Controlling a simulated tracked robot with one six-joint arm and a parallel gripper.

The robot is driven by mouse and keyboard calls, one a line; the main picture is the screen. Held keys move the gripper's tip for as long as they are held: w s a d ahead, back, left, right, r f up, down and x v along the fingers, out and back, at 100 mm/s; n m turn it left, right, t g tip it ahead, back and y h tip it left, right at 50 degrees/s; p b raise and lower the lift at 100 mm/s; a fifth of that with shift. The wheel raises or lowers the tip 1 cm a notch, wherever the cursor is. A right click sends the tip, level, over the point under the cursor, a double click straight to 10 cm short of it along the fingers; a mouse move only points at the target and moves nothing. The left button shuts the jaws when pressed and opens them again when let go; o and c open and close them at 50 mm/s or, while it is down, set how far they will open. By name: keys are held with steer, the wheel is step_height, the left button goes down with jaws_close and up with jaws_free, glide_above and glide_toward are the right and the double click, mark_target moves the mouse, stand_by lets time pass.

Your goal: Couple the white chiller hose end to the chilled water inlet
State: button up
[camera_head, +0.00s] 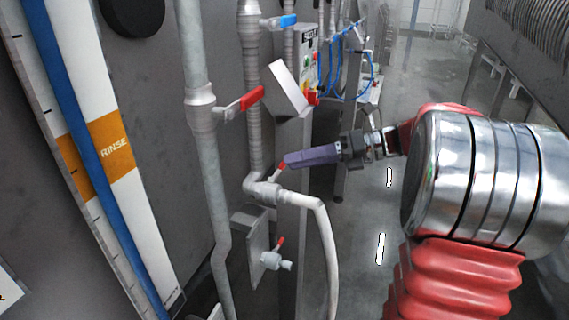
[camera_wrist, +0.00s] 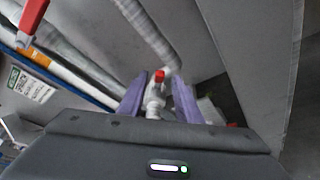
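My gripper (camera_head: 288,159) has purple fingers and points left, level with the pipework; it also shows in the wrist view (camera_wrist: 158,81). Its fingers stand apart, with a white fitting with a red top (camera_wrist: 154,97) seen between them, apparently beyond the tips. In the head view a white hose (camera_head: 326,245) hangs from a white elbow fitting with a red handle (camera_head: 268,191), just below my fingertips. Its upper end appears to sit at that fitting. Lower down, a white valve with a red handle (camera_head: 272,260) has a bare stub pointing right. No label shows which one is the chilled water inlet.
A grey vertical pipe (camera_head: 212,160) with a red lever (camera_head: 240,104) stands left of the fittings. A RINSE-marked panel (camera_head: 112,145) is at far left. A control box with blue cables (camera_head: 308,60) stands behind. Wet floor (camera_head: 375,220) lies open beyond.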

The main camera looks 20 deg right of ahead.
mark_target(280, 169)
steer(key=shift+x, duration=1.9)
steer(key=shift+c, duration=0.2)
jaws_close()
